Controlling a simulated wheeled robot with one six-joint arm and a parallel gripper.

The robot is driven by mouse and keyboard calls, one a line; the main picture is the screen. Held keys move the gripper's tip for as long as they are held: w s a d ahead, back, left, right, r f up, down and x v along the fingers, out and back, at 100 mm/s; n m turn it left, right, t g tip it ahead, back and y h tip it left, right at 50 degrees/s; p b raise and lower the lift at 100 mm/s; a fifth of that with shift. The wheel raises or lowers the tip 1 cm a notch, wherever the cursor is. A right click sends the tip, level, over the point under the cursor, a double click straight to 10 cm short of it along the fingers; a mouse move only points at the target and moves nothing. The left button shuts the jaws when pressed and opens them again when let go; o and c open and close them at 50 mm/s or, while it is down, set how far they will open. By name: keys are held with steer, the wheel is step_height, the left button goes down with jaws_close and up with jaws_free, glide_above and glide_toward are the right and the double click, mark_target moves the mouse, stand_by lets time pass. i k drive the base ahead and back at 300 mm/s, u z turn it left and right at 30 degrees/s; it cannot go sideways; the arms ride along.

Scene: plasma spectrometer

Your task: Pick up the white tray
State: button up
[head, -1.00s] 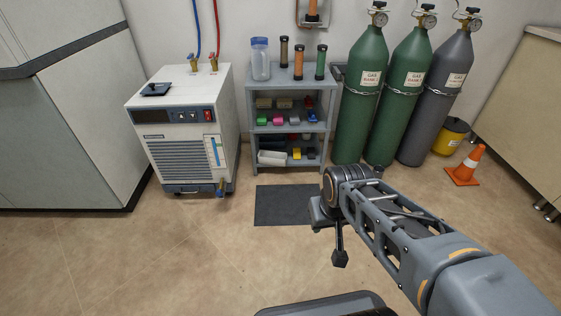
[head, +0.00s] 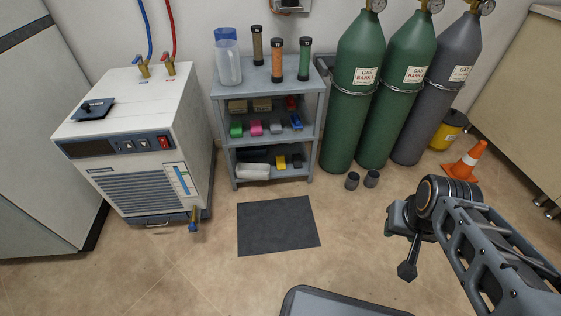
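A white, box-shaped item (head: 253,172), which looks like the white tray, lies at the left front of the grey rack's lowest shelf. A dark item sits behind it, and its inside does not show clearly. My gripper (head: 408,258) hangs over the floor, right of and nearer than the rack (head: 266,133), well apart from the white tray. A dark part points down from it; its fingers cannot be told apart. I see nothing held in it.
Yellow and dark pieces (head: 281,162) lie right of the tray. Two small dark cups (head: 352,181) stand on the floor by the gas cylinders (head: 355,95). A chiller (head: 140,150) stands left of the rack. A flat dark mat (head: 277,226) lies in front; floor around it is clear.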

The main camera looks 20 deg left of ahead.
mark_target(253, 171)
steer(key=u, duration=0.2)
steer(key=i, duration=0.65)
steer(key=u, duration=0.85)
steer(key=i, duration=0.25)
steer(key=u, duration=0.35)
